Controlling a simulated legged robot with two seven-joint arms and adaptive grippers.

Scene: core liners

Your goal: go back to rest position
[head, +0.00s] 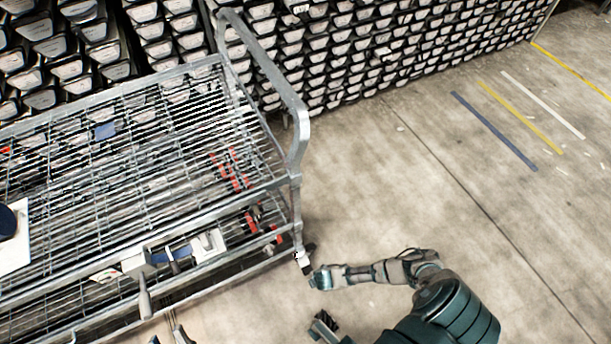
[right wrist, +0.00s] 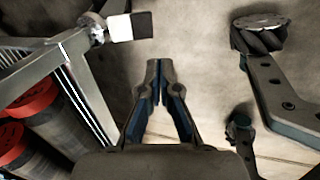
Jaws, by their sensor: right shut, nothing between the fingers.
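My right gripper (right wrist: 158,72) is shut and empty in the right wrist view, its two fingertips together above bare floor. In the head view my right arm (head: 425,265) bends in from the lower right, with its forearm reaching left to near the trolley's front corner. The right fingers are hard to make out there. My left gripper (head: 170,338) shows only as grey tips at the bottom edge, below the trolley's front rail. Most of it is cut off, so I cannot tell whether it is open or shut.
A metal wire-shelf trolley (head: 293,170) fills the left, with small tools and red items on it. Its corner is close to my right arm. Stacked core liners (head: 400,50) line the back. The concrete floor (head: 430,170) at right is clear, with taped stripes (head: 495,130).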

